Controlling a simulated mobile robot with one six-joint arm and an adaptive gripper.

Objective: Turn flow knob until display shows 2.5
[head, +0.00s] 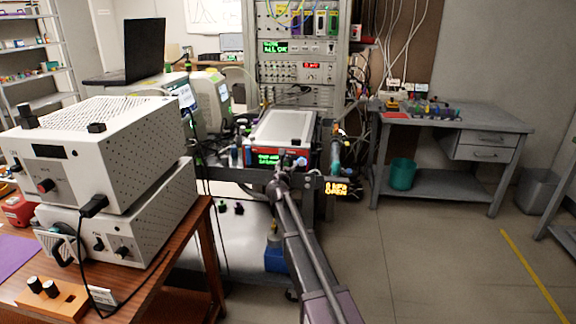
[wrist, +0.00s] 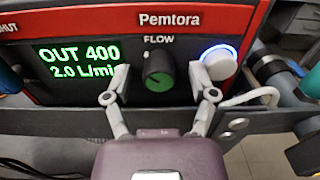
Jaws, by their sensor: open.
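The flow knob (wrist: 157,70) is dark with a green face and a pale pointer mark, under the word FLOW on a red and black panel. The green display (wrist: 80,63) left of it reads OUT 400 and 2.0 L/mi, the last letters cut off by a finger. My gripper (wrist: 162,78) is open in the wrist view, one fingertip on each side of the knob. I cannot tell whether the fingers touch it. In the head view the instrument (head: 281,130) stands beyond my arm, its green display small and the knob not clear.
A lit round white button (wrist: 219,62) sits just right of the knob, close to my right finger. A grey bar (wrist: 60,120) runs below the panel. White boxes (head: 100,130) stand on a wooden table at left. A grey desk (head: 450,122) stands at right, with clear floor before it.

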